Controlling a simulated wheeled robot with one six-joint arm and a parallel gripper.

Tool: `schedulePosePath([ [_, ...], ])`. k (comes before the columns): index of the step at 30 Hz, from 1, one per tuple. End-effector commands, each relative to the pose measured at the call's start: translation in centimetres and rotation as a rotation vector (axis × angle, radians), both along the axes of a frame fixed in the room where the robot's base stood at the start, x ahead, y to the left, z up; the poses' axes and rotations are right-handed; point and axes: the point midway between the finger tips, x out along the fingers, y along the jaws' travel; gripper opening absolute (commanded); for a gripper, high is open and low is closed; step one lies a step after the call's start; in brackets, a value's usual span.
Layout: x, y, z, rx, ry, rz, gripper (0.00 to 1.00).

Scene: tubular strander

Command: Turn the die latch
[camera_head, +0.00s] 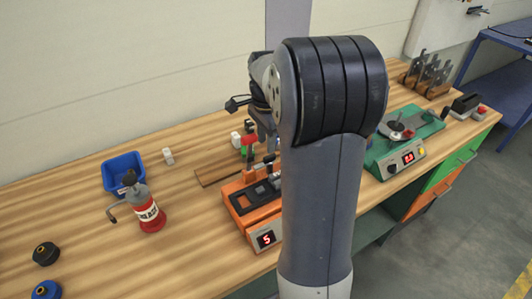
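An orange machine (243,215) with a dark top and a red lit display (266,239) stands on the wooden bench, its right part hidden behind my arm. A small upright part with red and green pieces (248,145) shows at its back. I cannot make out for certain which part is the die latch. My gripper (267,144) is partly visible above the back of the orange machine, left of my large arm link. Its fingertips are small and partly hidden, so I cannot tell whether it is open or touches anything.
A green machine (405,143) with a dial stands to the right. The bench's left middle is mostly clear.

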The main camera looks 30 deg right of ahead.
Motion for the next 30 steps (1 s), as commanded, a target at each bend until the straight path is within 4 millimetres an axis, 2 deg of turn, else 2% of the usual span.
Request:
schedulePosePath([
  [3, -0.1, 0.0, -2.3, 0.002, 0.004, 0.0, 0.33],
  [9, 0.0, 0.0, -4.9, 0.001, 0.002, 0.0, 0.33],
  [13, 0.0, 0.0, -5.7, 0.0, 0.0, 0.0, 0.33],
  [21, 0.0, 0.0, -5.8, 0.0, -0.001, 0.0, 0.33],
  [30, 0.0, 0.0, -5.8, 0.0, -0.001, 0.0, 0.09],
])
